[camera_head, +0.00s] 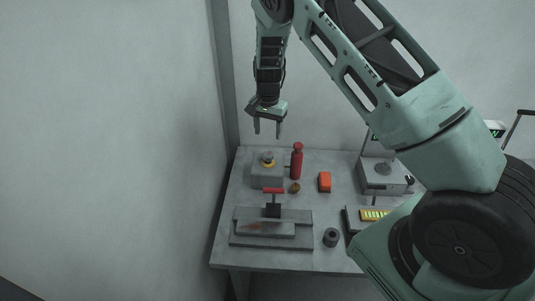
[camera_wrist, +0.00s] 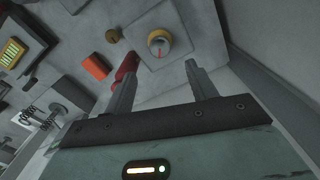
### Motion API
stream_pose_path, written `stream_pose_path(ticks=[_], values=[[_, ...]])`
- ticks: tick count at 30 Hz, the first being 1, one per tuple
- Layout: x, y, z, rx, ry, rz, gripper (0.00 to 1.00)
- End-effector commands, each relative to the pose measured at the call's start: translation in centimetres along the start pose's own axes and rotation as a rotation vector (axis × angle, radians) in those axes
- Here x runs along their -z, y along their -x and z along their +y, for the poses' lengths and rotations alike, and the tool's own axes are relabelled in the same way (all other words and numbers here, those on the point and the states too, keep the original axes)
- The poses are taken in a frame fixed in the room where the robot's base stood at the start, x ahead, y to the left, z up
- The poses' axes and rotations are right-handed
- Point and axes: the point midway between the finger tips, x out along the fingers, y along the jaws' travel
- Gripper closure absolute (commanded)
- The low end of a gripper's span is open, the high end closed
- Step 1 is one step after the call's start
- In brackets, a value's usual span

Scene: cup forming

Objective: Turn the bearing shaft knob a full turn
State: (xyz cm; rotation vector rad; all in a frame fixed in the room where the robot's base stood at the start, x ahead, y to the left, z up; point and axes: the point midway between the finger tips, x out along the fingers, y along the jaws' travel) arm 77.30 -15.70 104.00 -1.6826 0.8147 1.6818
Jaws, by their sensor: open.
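A round knob with a yellow ring and pale grey cap (camera_head: 267,160) sits on top of a grey block (camera_head: 266,177) at the back left of the table; it looks like the bearing shaft knob. In the wrist view the knob (camera_wrist: 160,42) shows a red line on its cap, and nothing covers it. My gripper (camera_head: 268,132) hangs above the block, fingers down, open and empty. In the wrist view the fingers (camera_wrist: 160,75) stand apart, and the knob lies beyond their tips, roughly centred between them. They do not touch it.
A red bottle-shaped object (camera_head: 297,161) stands close right of the block. A small brass piece (camera_head: 295,188) and an orange box (camera_head: 324,182) lie nearby. A red-handled fixture (camera_head: 272,228) is in front, with a dark ring (camera_head: 331,237) beside it. A wall borders the left.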

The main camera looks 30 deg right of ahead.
Motion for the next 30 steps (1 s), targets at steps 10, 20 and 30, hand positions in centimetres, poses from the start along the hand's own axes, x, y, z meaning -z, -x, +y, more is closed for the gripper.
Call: stream_pose_path(ticks=[10, 20, 30], values=[[0.0, -7.0, 0.1, -0.004, 0.001, -0.002, 0.43], [0.0, -11.3, 0.1, -0.002, 0.002, -0.001, 0.43], [0.0, -12.0, 0.0, 0.0, 0.002, 0.0, 0.43]])
